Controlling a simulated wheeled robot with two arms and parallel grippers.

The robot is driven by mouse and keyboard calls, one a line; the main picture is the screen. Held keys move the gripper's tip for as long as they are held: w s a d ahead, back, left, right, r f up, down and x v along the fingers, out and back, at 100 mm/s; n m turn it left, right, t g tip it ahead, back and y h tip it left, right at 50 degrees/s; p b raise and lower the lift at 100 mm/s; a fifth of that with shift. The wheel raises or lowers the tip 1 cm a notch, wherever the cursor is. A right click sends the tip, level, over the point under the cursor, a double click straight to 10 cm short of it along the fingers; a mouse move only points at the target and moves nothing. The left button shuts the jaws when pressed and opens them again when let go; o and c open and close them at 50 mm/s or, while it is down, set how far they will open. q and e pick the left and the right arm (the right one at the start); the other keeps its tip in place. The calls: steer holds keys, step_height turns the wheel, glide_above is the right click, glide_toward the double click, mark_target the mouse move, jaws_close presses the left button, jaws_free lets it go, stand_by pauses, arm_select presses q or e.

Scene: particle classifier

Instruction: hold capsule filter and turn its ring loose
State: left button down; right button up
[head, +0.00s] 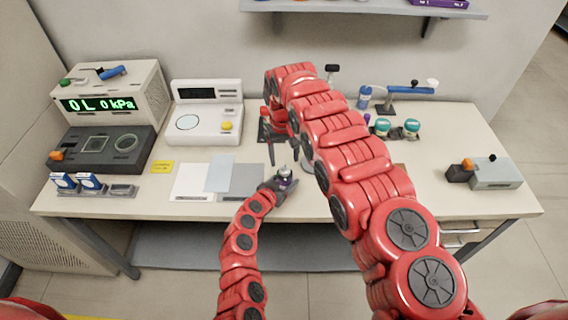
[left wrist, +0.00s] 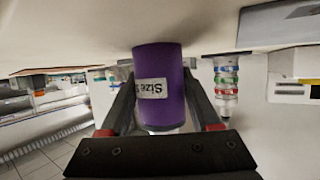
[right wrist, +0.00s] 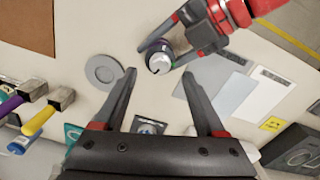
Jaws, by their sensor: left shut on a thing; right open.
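The purple capsule filter (left wrist: 158,75), with a white label reading "Size", is clamped between the fingers of my left gripper (head: 280,186). In the head view the capsule (head: 286,173) shows small near the table's front edge. In the right wrist view its silver-white top (right wrist: 158,63) faces the camera, and the left gripper's dark fingers hold its sides. My right gripper (right wrist: 160,78) is open and empty, its fingertips spread on either side of the capsule in that view, apart from it. In the head view my right arm comes over the table, its fingers near the capsule.
White and grey sheets (head: 220,175) lie left of the capsule. A pressure readout box (head: 110,95) and a white scale (head: 205,112) stand at the back left. A flat grey disc (right wrist: 103,72) lies near the capsule. A grey box (head: 495,173) sits at the right.

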mark_target(283, 168)
arm_select(q)
steer(key=shift+f, duration=0.1)
steer(key=shift+c, duration=0.2)
jaws_free()
arm_select(e)
step_height(283, 168, up, 8)
steer(key=shift+a+f, duration=0.15)
steer(key=shift+f, duration=0.1)
arm_select(q)
steer(key=v, duration=1.2)
